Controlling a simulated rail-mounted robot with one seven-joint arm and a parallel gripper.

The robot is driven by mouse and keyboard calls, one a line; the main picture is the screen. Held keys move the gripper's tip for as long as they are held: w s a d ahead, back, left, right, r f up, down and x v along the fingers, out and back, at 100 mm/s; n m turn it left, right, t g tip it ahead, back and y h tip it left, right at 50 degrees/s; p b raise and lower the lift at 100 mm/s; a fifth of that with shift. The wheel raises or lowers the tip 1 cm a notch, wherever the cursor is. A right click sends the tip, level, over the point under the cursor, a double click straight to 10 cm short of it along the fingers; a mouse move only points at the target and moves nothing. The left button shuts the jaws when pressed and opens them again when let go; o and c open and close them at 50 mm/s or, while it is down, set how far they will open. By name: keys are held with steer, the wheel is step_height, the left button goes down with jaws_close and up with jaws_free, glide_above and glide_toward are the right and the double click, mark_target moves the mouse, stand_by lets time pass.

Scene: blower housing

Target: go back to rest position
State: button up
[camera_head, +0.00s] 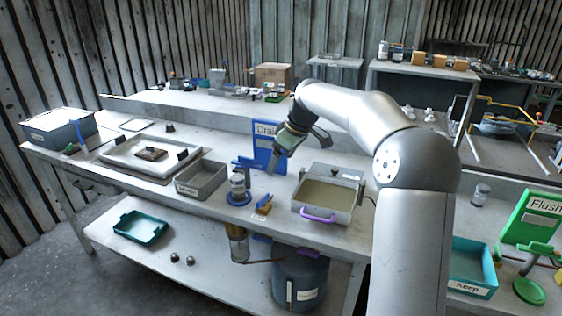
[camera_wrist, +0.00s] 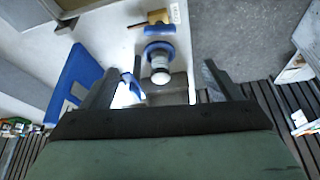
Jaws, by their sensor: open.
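My gripper (camera_head: 274,164) hangs above the bench, just in front of the blue "Drain" sign (camera_head: 262,138), with its fingers tilted downward. In the wrist view my gripper (camera_wrist: 161,84) has its two fingers wide apart, with nothing held between them. Beyond the fingers is a small metal and glass cylinder (camera_wrist: 159,70) on a blue round base. The same cylinder (camera_head: 238,182) stands upright on the bench in the head view, below and left of my gripper. My arm reaches in from the right.
A grey open bin (camera_head: 201,193) stands left of the cylinder. A metal basin (camera_head: 344,196) with a purple handle stands to the right. A yellow-and-blue item (camera_head: 263,205) lies between them near the front edge. A white tray (camera_head: 118,158) lies farther left. The space above the bench looks open.

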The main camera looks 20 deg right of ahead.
steer(key=s+a+f+m+g+h, duration=0.1)
steer(key=s+a+f, duration=0.15)
steer(key=s, duration=0.55)
steer(key=s+a+f+m+g+h, duration=0.15)
steer(key=s+a, duration=0.25)
steer(key=s, duration=0.4)
steer(key=s+f+m, duration=0.3)
steer(key=s, duration=0.9)
steer(key=s+f+m, duration=0.3)
steer(key=s+f, duration=0.1)
steer(key=s, duration=0.8)
steer(key=shift+d+h, duration=0.35)
steer(key=shift+d, duration=0.05)
